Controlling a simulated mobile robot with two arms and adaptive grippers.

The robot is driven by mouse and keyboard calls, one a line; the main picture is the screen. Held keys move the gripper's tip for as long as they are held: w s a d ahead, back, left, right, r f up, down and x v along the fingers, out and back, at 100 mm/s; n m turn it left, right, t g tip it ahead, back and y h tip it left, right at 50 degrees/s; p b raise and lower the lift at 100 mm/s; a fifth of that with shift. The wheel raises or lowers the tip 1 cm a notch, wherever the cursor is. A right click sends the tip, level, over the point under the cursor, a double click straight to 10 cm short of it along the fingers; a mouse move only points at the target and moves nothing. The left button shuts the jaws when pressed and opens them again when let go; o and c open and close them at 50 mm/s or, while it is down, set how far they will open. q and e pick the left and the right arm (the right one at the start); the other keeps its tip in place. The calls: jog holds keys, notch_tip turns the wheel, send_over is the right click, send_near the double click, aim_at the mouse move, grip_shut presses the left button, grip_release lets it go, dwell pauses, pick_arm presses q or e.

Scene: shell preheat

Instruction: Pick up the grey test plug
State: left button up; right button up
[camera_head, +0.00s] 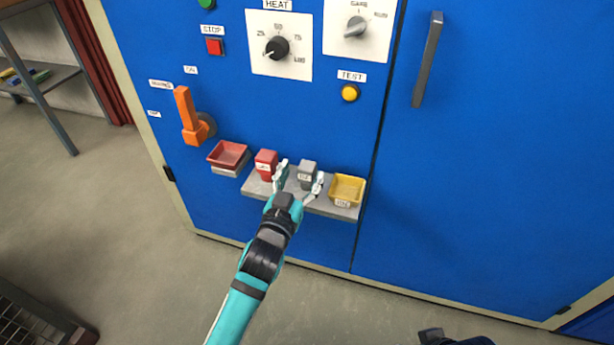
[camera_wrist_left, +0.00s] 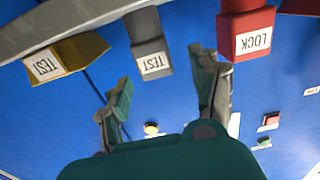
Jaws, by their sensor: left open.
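The grey test plug (camera_head: 307,174) stands upright on a small grey shelf on the front of the blue cabinet. Its TEST label faces out, and it also shows in the left wrist view (camera_wrist_left: 151,45), which is upside down. My left gripper (camera_head: 301,170) is open and empty, just in front of the plug. Its fingers are spread to either side of the plug in the head view; I see no contact. In the left wrist view the fingertips (camera_wrist_left: 160,68) stop close to the plug. A dark part of my right arm shows at the bottom edge; its jaws cannot be made out.
A red plug (camera_head: 265,163) labelled LOCK stands left of the test plug, close to one finger. A yellow tray (camera_head: 346,190) labelled TEST is to its right. A red tray (camera_head: 228,154), an orange lever (camera_head: 188,115) and a yellow button (camera_head: 349,93) are nearby.

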aim_at(305, 171)
pick_arm(q)
jog(key=x, duration=0.2)
jog(key=shift+w+d+b, duration=0.3)
jog(key=shift+w, duration=0.05)
jog(key=shift+w+d, duration=0.1)
jog(key=shift+w, duration=0.35)
jog(key=c, duration=1.3)
pick_arm(e)
jog(key=shift+w+a+f+t, duration=0.15)
jog(key=shift+w+t, duration=0.1)
jog(key=shift+w, duration=0.25)
jog(key=shift+w+a+f+t, duration=0.1)
jog(key=shift+w+t, duration=0.15)
jog(key=shift+w, duration=0.2)
pick_arm(q)
jog(key=shift+r, duration=0.15)
pick_arm(e)
jog(key=shift+r, duration=0.1)
